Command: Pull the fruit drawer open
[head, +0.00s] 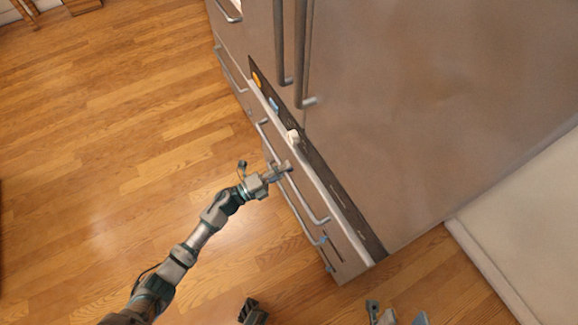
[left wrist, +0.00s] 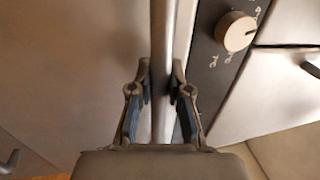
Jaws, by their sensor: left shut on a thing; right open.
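A steel drawer front (head: 347,260) with a long bar handle (head: 308,207) lies below the dark control strip in the head view. Nothing visible labels it as the fruit drawer. My left gripper (head: 284,170) reaches in from the left and is shut on the bar handle. In the left wrist view the handle (left wrist: 163,60) runs upright between the fingers of the left gripper (left wrist: 161,90). No clear gap shows around the drawer front. My right gripper (head: 396,314) is open and empty at the bottom edge, partly cut off by the frame.
A dark control strip (head: 325,180) with a white knob (head: 293,136) runs above the drawer. The knob (left wrist: 236,31) is close right of the handle in the wrist view. Tall steel doors (head: 430,100) rise behind. Open wooden floor (head: 110,130) lies left.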

